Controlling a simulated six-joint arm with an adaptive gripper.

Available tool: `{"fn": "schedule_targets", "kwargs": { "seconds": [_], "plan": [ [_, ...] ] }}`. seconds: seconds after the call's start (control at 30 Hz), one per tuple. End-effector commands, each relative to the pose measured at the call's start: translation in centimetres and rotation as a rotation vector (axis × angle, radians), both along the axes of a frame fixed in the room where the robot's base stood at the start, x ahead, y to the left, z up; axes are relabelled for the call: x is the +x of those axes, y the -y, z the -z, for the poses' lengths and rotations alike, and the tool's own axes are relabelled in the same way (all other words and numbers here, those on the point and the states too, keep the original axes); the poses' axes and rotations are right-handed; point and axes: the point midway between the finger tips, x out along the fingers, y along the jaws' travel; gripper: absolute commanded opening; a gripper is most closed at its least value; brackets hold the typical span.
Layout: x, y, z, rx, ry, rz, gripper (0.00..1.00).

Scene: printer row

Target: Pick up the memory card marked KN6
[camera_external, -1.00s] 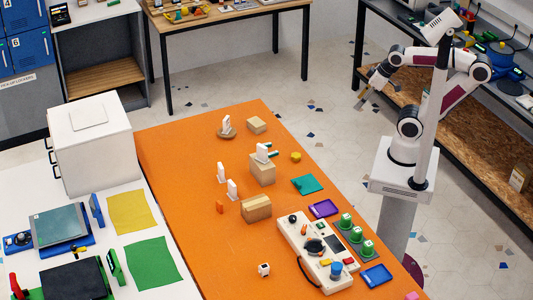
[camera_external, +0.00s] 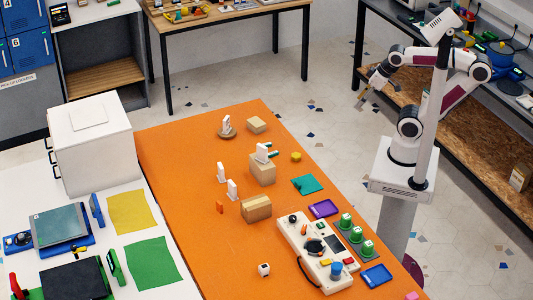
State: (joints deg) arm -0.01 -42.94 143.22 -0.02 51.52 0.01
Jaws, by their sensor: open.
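Several small white upright cards stand on the orange table (camera_external: 185,170). One white card (camera_external: 227,123) stands on a round brown base at the back. Another white card (camera_external: 262,152) is on top of a wooden block (camera_external: 262,171). Two more white cards, one to the left (camera_external: 221,172) and one nearer (camera_external: 232,189), stand left of centre. Any markings are too small to read, so I cannot tell which is KN6. My gripper (camera_external: 362,98) is open and empty, held out over the floor right of the orange table, well apart from the cards.
A beige control panel (camera_external: 300,243) with knobs stands at the table's front right, beside green buttons (camera_external: 346,221), a purple tray (camera_external: 323,208) and a blue tray (camera_external: 377,275). More wooden blocks (camera_external: 256,207) stand among the cards. The table's left strip is clear.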

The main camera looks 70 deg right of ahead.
Motion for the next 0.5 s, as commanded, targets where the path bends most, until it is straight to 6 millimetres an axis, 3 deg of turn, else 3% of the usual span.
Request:
{"fn": "schedule_targets", "kwargs": {
  "seconds": [0.27, 0.5],
  "plan": [
    [2.1, 0.1, -0.7, -0.016, 0.022, -0.009, 0.43],
    [7.2, -0.1, -2.0, -0.051, 0.081, -0.034, 0.43]
  ]
}}
